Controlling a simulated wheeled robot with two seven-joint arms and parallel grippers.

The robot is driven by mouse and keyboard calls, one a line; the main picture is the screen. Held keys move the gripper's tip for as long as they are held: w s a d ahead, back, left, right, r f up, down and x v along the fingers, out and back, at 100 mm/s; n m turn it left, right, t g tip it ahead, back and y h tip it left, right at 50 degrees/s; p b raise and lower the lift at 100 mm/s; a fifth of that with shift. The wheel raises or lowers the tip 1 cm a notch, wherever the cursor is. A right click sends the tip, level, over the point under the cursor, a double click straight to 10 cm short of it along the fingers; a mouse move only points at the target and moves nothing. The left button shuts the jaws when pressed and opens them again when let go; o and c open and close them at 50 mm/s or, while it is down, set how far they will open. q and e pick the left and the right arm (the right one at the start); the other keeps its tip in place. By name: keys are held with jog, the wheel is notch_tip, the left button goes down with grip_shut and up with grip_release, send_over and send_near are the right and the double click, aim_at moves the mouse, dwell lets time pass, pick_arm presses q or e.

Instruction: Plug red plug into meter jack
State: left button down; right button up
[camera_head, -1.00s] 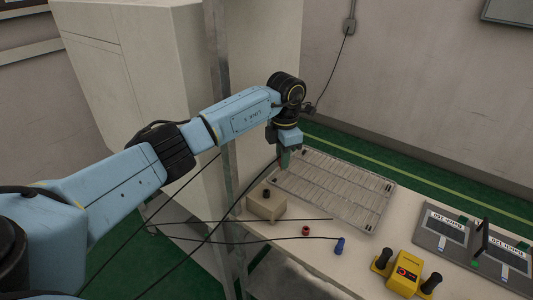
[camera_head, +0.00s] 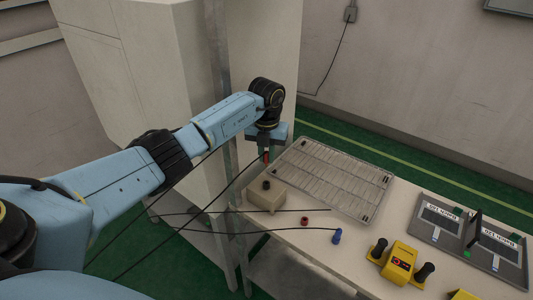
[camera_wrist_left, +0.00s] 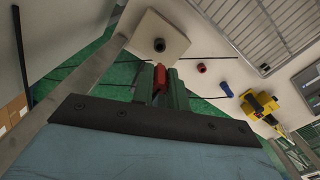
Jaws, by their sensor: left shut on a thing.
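My left gripper (camera_head: 265,154) is shut on the red plug (camera_head: 267,157), above and behind the beige block (camera_head: 263,201). In the left wrist view the red plug (camera_wrist_left: 159,79) sits between the two green fingers (camera_wrist_left: 160,92), pointing towards the block (camera_wrist_left: 140,38). A dark round socket (camera_head: 267,184) stands on the block's top; it also shows in the left wrist view (camera_wrist_left: 159,45). The plug and socket look apart. I cannot tell for sure that this socket is the meter jack. A black cable runs down left from the gripper. My right gripper is out of view.
A small red piece (camera_head: 304,221) and a blue plug (camera_head: 337,236) with a black cable lie in front. A yellow device (camera_head: 400,262) and grey panels (camera_head: 425,240) stand at the right. A metal post (camera_head: 232,180) is at the left.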

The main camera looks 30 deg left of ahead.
aim_at(267, 152)
pick_arm(q)
jog(key=shift+f+b, duration=2.15)
jog(key=shift+f, duration=0.75)
jog(key=shift+f+b, duration=0.95)
jog(key=shift+f, duration=0.6)
jog(key=c, duration=1.3)
grip_release()
jog(key=shift+r, duration=0.1)
notch_tip(267, 152, up, 13)
jog(key=shift+r, duration=0.15)
